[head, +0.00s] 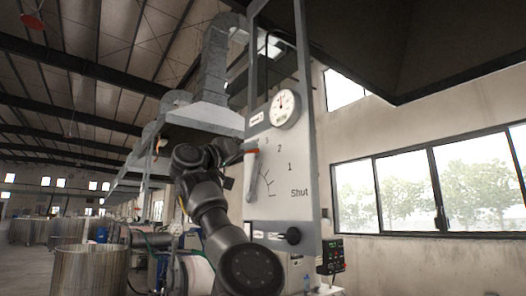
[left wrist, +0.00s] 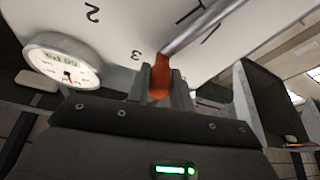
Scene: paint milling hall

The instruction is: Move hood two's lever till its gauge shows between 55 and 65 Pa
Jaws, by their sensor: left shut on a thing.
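The hood's panel (head: 290,222) is a pale upright plate with a scale marked Shut, 1, 2 and 3. Its lever (head: 250,182) is a grey bar with an orange grip, standing nearly upright near the 3. My left gripper (head: 246,153) is shut on the orange grip, which shows between the fingers in the left wrist view (left wrist: 160,80). The round white gauge (head: 283,108) sits above the scale, its needle pointing roughly upward; it also shows upside down in the left wrist view (left wrist: 63,62). Its figures are too small to read surely. My right gripper is out of view.
A dark hood (head: 420,40) overhangs at the upper right. A grey duct (head: 215,60) rises behind the panel. A control box with buttons (head: 333,256) is at the panel's lower right. Metal drums (head: 90,270) stand at the lower left.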

